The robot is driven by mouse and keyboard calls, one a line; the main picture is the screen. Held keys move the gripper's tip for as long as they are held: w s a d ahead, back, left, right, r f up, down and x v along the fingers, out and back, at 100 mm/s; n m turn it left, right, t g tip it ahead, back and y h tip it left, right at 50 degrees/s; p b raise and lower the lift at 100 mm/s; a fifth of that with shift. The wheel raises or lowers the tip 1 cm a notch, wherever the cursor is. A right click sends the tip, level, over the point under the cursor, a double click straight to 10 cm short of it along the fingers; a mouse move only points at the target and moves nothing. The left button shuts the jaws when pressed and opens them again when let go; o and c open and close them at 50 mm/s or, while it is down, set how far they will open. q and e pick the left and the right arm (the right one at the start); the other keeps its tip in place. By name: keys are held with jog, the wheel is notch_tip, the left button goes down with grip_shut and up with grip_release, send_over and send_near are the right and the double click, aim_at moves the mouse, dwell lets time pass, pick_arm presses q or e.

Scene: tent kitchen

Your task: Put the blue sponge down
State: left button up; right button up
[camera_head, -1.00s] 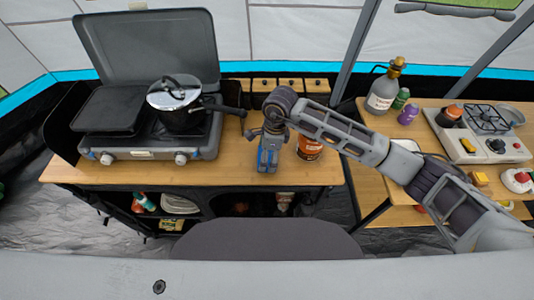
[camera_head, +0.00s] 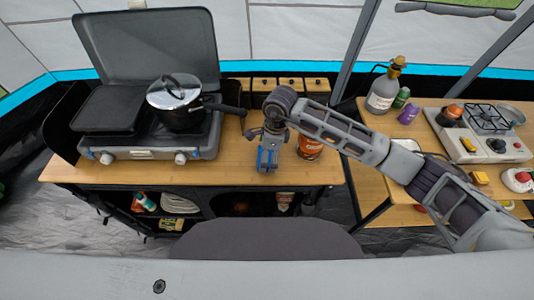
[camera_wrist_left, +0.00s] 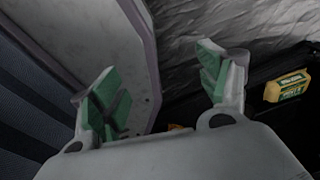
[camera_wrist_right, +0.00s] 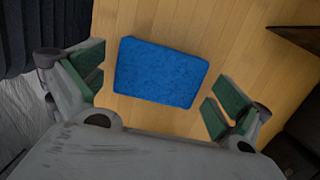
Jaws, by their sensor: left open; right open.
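The blue sponge (camera_wrist_right: 160,72) lies flat on the wooden counter top (camera_wrist_right: 222,38) in the right wrist view. My right gripper (camera_wrist_right: 152,100) is open, with its green-padded fingers on either side of the sponge and apart from it. In the head view my right gripper (camera_head: 268,166) points down over the counter near its front edge, and a little blue (camera_head: 267,157) shows between the fingers. My left gripper (camera_wrist_left: 165,88) is open and empty in the left wrist view, and it does not show in the head view.
A camp stove (camera_head: 150,150) with a lidded pot (camera_head: 178,112) stands left of my right gripper. An orange-brown canister (camera_head: 309,147) stands close to its right. The counter's front edge (camera_head: 220,186) is near. A yellow box (camera_wrist_left: 287,86) shows in the left wrist view.

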aim_at(270, 156)
jog(key=shift+r, duration=0.5)
jog(key=r, duration=0.2)
jog(key=d+r, duration=0.1)
jog(key=r, duration=0.1)
jog(key=shift+r+b, duration=0.25)
jog(key=shift+b, duration=0.15)
pick_arm(q)
jog(key=shift+w+a+f+b, duration=0.35)
jog(key=shift+w+f+b, duration=0.05)
jog(key=shift+f, duration=0.3)
pick_arm(e)
notch_tip(270, 156, up, 7)
jog(key=shift+d+f, duration=0.2)
jog(key=shift+d, duration=0.2)
pick_arm(q)
jog(key=shift+s, duration=0.1)
